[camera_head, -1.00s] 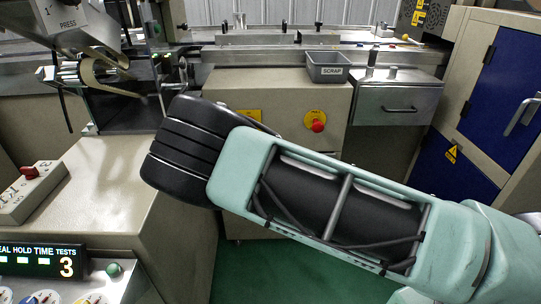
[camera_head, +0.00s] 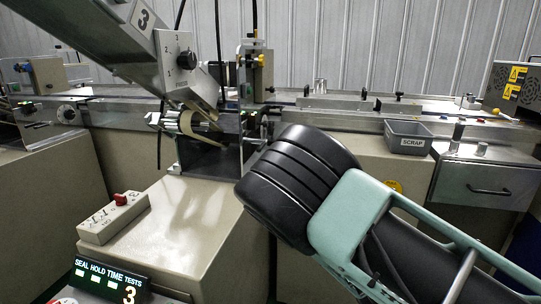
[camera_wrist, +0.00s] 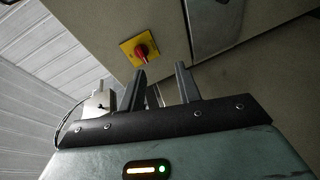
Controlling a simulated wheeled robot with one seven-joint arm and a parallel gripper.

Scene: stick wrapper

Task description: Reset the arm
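My arm (camera_head: 352,215) reaches across the lower right of the head view, with its teal and black links hiding part of the machine cabinet. My gripper is not visible in the head view. In the wrist view my gripper (camera_wrist: 160,84) shows two dark fingers standing apart with nothing between them. A yellow plate with a red rotary switch (camera_wrist: 141,50) on a cabinet front is beyond the fingers.
A grey scrap bin (camera_head: 408,138) sits on the machine's ledge at right. A metal chute (camera_head: 150,50) hangs at upper left. A control box with a red button (camera_head: 113,217) and a lit display panel (camera_head: 108,281) are at lower left.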

